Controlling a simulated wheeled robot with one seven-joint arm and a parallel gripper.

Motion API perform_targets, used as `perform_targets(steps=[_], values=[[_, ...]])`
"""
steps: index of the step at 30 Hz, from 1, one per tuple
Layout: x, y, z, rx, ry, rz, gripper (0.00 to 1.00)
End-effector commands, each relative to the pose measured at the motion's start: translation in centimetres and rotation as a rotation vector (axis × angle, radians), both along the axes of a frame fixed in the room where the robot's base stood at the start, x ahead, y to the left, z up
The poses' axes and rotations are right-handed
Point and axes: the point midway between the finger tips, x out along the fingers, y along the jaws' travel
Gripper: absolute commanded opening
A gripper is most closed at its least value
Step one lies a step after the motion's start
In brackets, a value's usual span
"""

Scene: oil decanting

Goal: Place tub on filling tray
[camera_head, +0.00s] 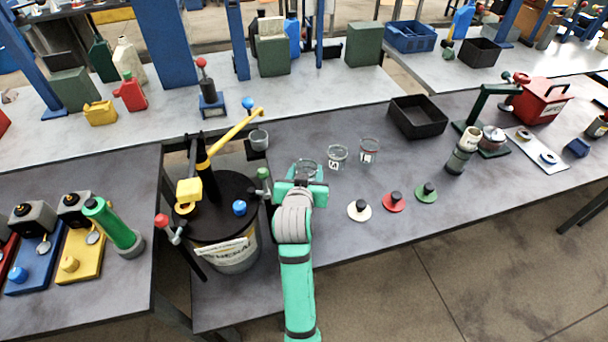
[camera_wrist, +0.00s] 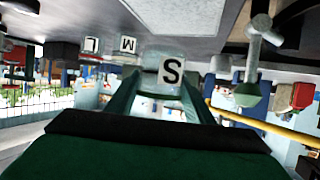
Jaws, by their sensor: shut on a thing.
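My gripper (camera_head: 306,186) is shut on a clear tub, whose rim (camera_head: 308,166) shows just beyond the fingers in the head view. In the wrist view the held tub's white label (camera_wrist: 171,70) reads S and sits between my fingertips (camera_wrist: 170,88). Whether the tub touches the table is unclear. Just left of my gripper stands a black-topped drum (camera_head: 215,203) with a yellow-handled pump. A small dark holder (camera_head: 253,152) with a grey cup (camera_head: 259,139) is behind it. I cannot tell whether that holder is the filling tray.
Two other clear tubs, a middle one (camera_head: 337,156) and a right one (camera_head: 369,149), stand right of my gripper. White (camera_head: 359,211), red (camera_head: 393,202) and green (camera_head: 426,193) lids lie in front. A black bin (camera_head: 418,117) stands behind. A red-tipped lever (camera_head: 168,226) is beside the drum.

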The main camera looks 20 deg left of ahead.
Motion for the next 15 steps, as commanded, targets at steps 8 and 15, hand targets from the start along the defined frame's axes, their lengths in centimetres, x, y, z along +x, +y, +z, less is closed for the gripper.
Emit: perform_targets(steps=[8,15], values=[[0.4,1.2,-1.9,0.000,0.001,0.002,0.25],[0.5,1.1,-4.9,0.000,0.002,-0.002,0.25]])
